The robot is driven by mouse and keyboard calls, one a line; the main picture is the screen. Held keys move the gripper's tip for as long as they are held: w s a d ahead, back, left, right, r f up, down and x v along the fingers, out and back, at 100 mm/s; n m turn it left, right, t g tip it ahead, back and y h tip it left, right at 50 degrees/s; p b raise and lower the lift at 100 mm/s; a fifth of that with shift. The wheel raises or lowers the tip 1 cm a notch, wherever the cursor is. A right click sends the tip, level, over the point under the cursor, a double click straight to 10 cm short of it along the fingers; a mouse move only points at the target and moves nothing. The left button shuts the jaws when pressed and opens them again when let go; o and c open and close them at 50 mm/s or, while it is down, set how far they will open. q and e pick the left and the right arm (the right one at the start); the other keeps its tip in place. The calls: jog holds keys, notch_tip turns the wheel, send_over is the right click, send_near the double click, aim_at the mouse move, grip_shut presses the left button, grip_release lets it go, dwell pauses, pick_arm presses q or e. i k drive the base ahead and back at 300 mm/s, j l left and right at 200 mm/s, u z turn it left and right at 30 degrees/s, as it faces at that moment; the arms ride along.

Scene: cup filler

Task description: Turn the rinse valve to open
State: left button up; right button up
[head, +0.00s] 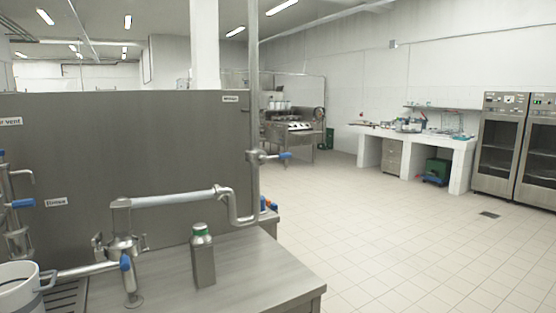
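A label that seems to read "Rinse" (55,202) is on the grey steel panel (150,135) at the left of the head view. A blue valve handle (22,203) sits just left of this label, on steel piping, and points sideways. Another blue handle (126,263) hangs on the pipe at the filler head (122,240). A third blue handle (285,156) sticks out to the right from the vertical pipe. I cannot tell for sure which handle belongs to the label. Neither of my grippers is in view.
A steel bottle with a green cap (203,257) stands upright on the steel counter (250,265). A white container (18,285) is at the lower left corner, by a drain grate (66,296). The tiled floor (400,230) to the right is open.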

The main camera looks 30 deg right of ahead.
aim_at(284, 155)
jog(key=i+l+u, duration=0.1)
jog(key=l, duration=0.2)
jog(key=i+l, duration=0.15)
jog(key=l, duration=0.15)
jog(key=i+l+u, duration=0.15)
jog(key=l, duration=0.15)
jog(key=i+l, duration=0.1)
jog(key=l, duration=0.2)
jog(key=u, duration=0.05)
